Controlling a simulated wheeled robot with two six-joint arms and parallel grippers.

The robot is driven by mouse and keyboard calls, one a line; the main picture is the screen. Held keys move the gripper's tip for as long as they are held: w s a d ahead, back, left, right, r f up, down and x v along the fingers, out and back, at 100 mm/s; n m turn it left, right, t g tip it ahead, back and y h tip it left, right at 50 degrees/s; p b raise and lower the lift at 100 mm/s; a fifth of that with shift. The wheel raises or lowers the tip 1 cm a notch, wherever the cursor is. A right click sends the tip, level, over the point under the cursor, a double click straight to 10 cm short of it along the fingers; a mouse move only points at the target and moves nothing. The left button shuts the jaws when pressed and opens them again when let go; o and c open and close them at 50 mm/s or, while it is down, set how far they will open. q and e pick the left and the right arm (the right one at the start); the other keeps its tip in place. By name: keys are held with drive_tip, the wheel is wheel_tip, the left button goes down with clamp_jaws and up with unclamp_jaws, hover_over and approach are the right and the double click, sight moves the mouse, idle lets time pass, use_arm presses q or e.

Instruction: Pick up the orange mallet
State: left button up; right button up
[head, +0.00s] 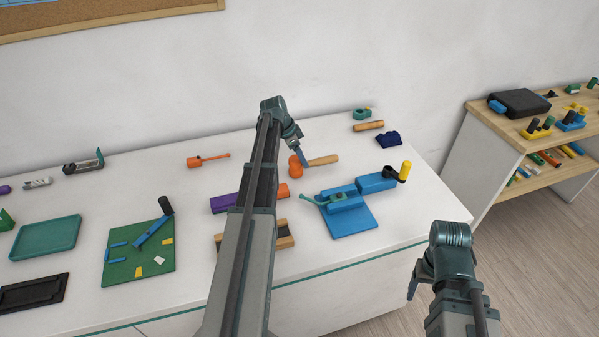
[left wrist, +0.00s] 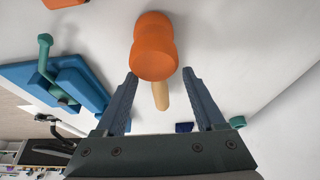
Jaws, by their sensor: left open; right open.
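The orange mallet lies on the white table, its orange head (head: 295,168) to the left and its wooden handle (head: 324,160) to the right. In the left wrist view the orange head (left wrist: 155,45) is ahead of the fingertips and the tan handle (left wrist: 160,96) shows in the gap between the two fingers. My left gripper (head: 304,161) is open and empty, just over the mallet near where head and handle meet. I cannot tell the exact height gap. My right gripper (head: 412,290) is open, low in front of the table's front edge, away from the mallet.
A blue vise-like fixture (head: 348,222) stands in front of the mallet. An orange long-handled tool (head: 207,161) lies left. A wooden cylinder (head: 368,126) and dark blue object (head: 389,139) lie back right. A purple block (head: 225,203) sits partly behind my left arm.

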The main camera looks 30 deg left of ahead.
sight(314, 163)
use_arm(q)
drive_tip(key=shift+b+x, duration=2.4)
drive_tip(key=shift+x, duration=0.3)
drive_tip(key=shift+s+d+r, duration=0.15)
drive_tip(key=shift+r, duration=0.05)
drive_tip(key=shift+c, duration=0.4)
clamp_jaws()
